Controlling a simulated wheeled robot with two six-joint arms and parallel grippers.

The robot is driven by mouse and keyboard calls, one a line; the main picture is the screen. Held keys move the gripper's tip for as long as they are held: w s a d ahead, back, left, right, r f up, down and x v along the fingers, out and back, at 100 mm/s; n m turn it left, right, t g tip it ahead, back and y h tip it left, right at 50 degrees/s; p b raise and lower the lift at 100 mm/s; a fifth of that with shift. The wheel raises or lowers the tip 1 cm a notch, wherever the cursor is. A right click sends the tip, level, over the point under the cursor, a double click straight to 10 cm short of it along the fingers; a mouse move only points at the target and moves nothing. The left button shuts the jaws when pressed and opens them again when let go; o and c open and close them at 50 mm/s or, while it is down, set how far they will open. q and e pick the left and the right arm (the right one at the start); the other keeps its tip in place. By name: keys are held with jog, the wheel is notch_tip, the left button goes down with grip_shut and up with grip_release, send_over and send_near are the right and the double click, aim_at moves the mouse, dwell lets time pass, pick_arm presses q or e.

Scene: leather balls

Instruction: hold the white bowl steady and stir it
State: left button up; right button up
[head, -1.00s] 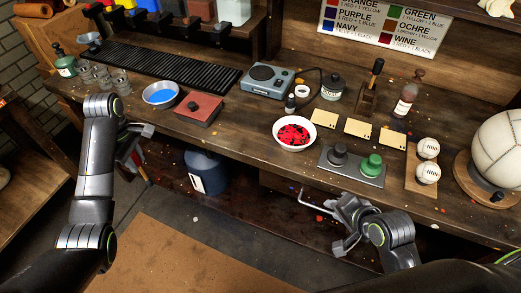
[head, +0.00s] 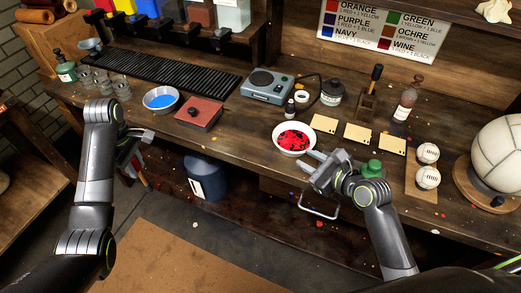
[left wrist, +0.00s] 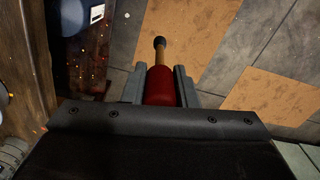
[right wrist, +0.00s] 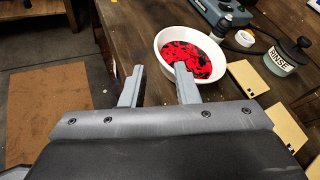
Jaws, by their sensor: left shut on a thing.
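The white bowl (head: 292,153) stands upright near the front edge of the bench, holding red stuff with black patches. In the right wrist view the bowl (right wrist: 164,60) is just beyond my right gripper (right wrist: 158,76), whose fingers are apart and empty. One fingertip overlaps the near rim; I cannot tell whether it touches. In the head view my right gripper (head: 314,164) is at the bowl's front right. My left gripper (head: 138,150) is off the bench front at the left. In the left wrist view it is shut on a red-handled tool (left wrist: 160,86) with a wooden shaft and dark round tip.
Behind my right gripper is a green knob (head: 371,168), partly hidden. Cards (head: 324,123), two white balls (head: 428,153) and a rinse jar (head: 331,92) lie nearby. Bench between box and white bowl is clear.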

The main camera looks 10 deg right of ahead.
aim_at(283, 148)
jog(key=x, duration=1.1)
jog(key=shift+a, duration=0.1)
grip_shut()
dwell(0.8)
dwell(0.6)
grip_release()
